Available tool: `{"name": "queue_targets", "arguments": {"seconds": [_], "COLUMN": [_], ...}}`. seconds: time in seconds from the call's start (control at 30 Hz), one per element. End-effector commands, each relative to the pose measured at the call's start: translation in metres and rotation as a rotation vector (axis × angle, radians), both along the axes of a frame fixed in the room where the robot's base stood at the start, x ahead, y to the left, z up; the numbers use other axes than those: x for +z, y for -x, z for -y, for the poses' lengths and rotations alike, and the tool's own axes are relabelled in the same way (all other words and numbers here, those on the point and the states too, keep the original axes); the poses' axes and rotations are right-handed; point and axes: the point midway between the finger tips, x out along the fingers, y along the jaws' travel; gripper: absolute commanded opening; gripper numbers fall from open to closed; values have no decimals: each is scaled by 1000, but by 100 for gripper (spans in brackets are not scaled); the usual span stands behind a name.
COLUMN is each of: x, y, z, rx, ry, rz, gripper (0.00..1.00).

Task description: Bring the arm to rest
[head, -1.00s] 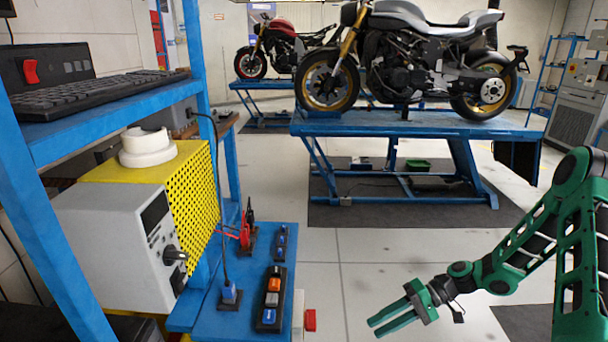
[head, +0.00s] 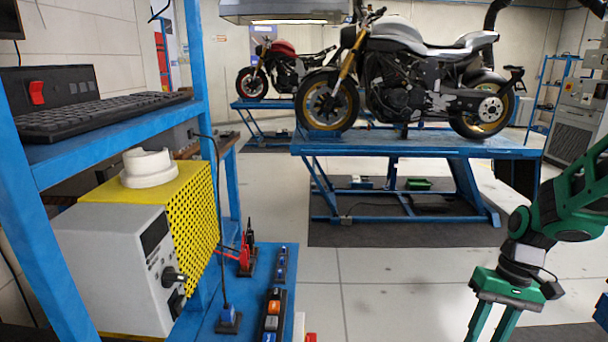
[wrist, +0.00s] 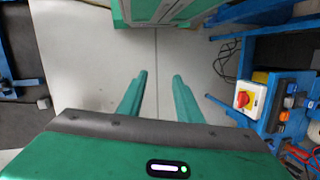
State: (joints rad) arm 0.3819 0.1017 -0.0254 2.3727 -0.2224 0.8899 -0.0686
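My gripper (head: 492,322) is green and hangs at the lower right of the head view, its fingers pointing down and cut off by the bottom edge. In the wrist view my gripper (wrist: 158,82) shows two green fingers standing apart with bare pale floor between them. It is open and holds nothing. My arm is bent above it at the right side of the head view. The gripper is over open floor, to the right of the blue bench and apart from it.
A blue bench (head: 196,322) with switches stands at lower left, beside a grey power unit (head: 105,262). A blue lift table (head: 420,150) carries a silver motorcycle (head: 420,75); a red motorcycle (head: 285,68) stands behind. A red-and-yellow switch box (wrist: 246,98) shows at right. Floor between is clear.

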Motion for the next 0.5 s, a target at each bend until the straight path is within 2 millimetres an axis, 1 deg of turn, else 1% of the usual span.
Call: {"name": "queue_targets", "arguments": {"seconds": [0.03,0.2,0.4,0.5], "x": [12,43,73,83], "y": [9,41,84,105], "z": [4,19,31,35], "rx": [-19,-103,-212,-266], "ry": [31,119,193,215], "rz": [13,39,75,94], "gripper": [32,32,32,32]}}
